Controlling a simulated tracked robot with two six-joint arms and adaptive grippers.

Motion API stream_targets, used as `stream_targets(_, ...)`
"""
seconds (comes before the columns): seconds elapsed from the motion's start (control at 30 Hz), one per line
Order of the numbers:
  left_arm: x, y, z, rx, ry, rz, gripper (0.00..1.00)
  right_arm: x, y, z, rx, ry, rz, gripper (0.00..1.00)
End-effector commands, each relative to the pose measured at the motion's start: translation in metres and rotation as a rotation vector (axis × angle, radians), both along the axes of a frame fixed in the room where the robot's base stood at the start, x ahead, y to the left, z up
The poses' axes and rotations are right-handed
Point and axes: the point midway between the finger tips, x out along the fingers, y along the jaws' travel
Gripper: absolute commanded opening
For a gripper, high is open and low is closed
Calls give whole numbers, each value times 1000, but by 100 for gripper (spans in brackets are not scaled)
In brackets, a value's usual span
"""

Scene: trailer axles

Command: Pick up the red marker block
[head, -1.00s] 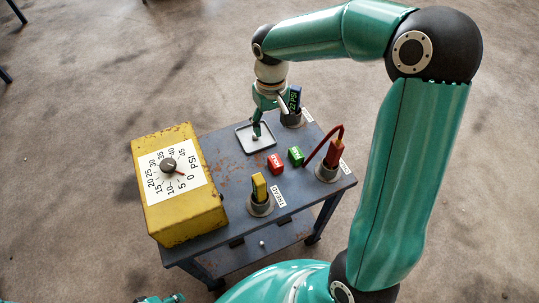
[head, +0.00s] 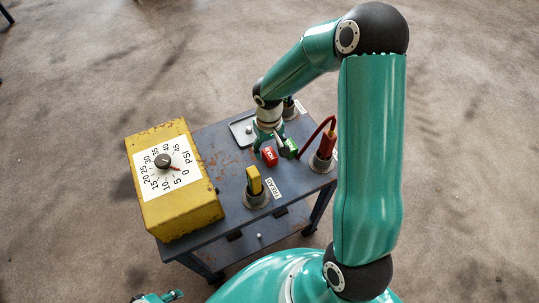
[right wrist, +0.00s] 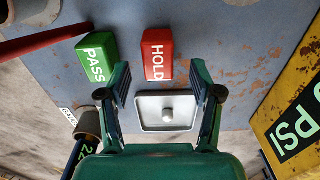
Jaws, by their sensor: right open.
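The red marker block (head: 269,156), lettered HOLD, lies on the blue-grey cart top (head: 225,150). It also shows in the right wrist view (right wrist: 157,55), just beyond and between the fingertips. My right gripper (right wrist: 160,78) is open and empty, with its fingers spread wider than the block. In the head view the right gripper (head: 274,148) is low over the cart, close to the red block. Whether a finger touches it cannot be told. A teal part of what looks like my left gripper (head: 157,297) shows at the bottom edge, its jaws unclear.
A green PASS block (head: 291,148) lies close beside the red one. A shallow tray (right wrist: 145,122) with a small grey piece sits nearby. A yellow tool (head: 254,181) and a red hosed tool (head: 327,146) stand in holders. A yellow PSI box (head: 195,205) stands left.

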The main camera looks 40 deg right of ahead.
Motion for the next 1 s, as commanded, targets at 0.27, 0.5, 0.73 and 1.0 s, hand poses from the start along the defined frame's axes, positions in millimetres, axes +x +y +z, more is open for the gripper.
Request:
stream_targets(0.27, 0, 0, 3, 0, 0, 0, 40, -3, -1, -30, 0, 1, -1, 65)
stream_targets(0.5, 0, 0, 3, 0, 0, 0, 40, -3, -1, -30, 0, -1, -1, 61)
stream_targets(0.73, 0, 0, 3, 0, 0, 0, 40, -3, -1, -30, 0, 0, -1, 23)
stream_targets(1.0, 0, 0, 3, 0, 0, 0, 40, -3, -1, -30, 0, 0, 0, 0)
